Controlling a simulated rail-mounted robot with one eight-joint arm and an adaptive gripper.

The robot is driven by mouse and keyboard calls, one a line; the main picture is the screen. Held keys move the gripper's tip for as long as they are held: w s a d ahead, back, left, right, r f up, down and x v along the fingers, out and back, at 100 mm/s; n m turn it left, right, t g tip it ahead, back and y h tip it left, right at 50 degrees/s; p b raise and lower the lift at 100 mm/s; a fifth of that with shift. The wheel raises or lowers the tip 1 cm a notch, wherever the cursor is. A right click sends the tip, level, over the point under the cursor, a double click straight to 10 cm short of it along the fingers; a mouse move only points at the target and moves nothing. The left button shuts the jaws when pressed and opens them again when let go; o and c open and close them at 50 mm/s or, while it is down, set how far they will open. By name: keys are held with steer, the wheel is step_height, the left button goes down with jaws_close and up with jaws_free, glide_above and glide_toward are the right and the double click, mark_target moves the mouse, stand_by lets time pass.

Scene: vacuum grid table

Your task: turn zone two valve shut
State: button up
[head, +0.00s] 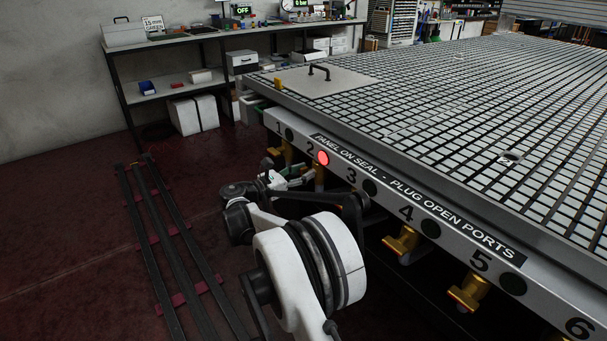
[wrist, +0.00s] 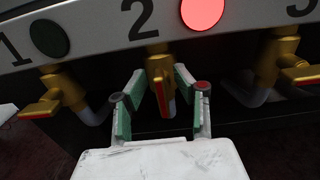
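The zone two valve (wrist: 158,68) is a brass-coloured body under the "2" label in the wrist view. Its lever (wrist: 161,98), with a red edge, points down and toward the camera. My gripper (wrist: 158,86) is open, its green-padded fingers one on each side of this lever. A gap shows at the left finger; the right finger is close to the lever, and I cannot tell whether it touches. In the head view the valve (head: 319,176) is partly hidden by my arm and gripper (head: 297,178).
A red lamp (head: 323,158) glows beside the "2"; the other lamps are dark. Valve one (wrist: 60,90) is left of my gripper and valve three (wrist: 282,62) right, levers turned sideways. Valves four (head: 402,243) and five (head: 468,294) follow along the table edge (head: 455,233).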

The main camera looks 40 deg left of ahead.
jaws_close()
